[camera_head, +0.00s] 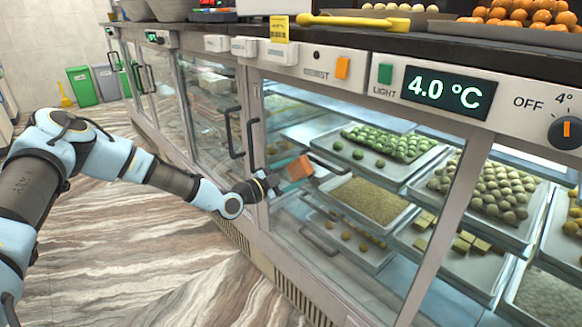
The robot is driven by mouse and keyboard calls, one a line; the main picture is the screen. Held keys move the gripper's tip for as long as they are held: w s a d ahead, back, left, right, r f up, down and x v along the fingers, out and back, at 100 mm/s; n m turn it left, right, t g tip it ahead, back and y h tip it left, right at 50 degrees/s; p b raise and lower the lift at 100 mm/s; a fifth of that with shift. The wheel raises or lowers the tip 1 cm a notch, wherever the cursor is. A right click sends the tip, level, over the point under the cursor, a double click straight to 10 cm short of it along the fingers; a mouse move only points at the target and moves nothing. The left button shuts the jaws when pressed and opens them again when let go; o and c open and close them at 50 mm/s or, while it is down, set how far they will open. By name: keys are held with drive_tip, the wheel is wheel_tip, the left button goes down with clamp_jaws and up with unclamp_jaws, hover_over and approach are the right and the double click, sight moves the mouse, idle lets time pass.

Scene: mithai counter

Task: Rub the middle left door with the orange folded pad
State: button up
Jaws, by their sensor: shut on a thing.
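My gripper (274,184) is in front of the glass display counter, shut on the orange folded pad (299,168). The pad's orange face shows beyond my fingers, close to the glass door (310,215) right of the paired dark handles. I cannot tell whether the pad touches the glass. To the left of those handles is another glass door (208,105). Which of these is the middle left door is not clear from this view. The gripper's fingertips are small and partly hidden by the pad.
Dark vertical handles (251,146) stick out from the doors near my gripper. Behind the glass, trays (372,202) hold sweets. A control strip with a temperature display (448,93) runs above. Green (82,86) and grey (107,82) bins stand far left. The marbled floor (120,245) is open.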

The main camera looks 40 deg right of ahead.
drive_tip(key=shift+s+r+p, duration=0.15)
drive_tip(key=shift+s+p, duration=2.35)
drive_tip(key=shift+s, duration=1.15)
drive_tip(key=shift+a, duration=0.1)
drive_tip(key=shift+w+a+f+p, duration=0.1)
drive_tip(key=shift+a+p, duration=0.65)
drive_tip(key=shift+a, duration=0.75)
drive_tip(key=shift+w+a+f+p, duration=0.1)
drive_tip(key=shift+a+p, duration=0.65)
drive_tip(key=shift+a, duration=0.7)
drive_tip(key=a+p, duration=0.1)
drive_tip(key=a, duration=0.2)
drive_tip(key=shift+w, duration=0.1)
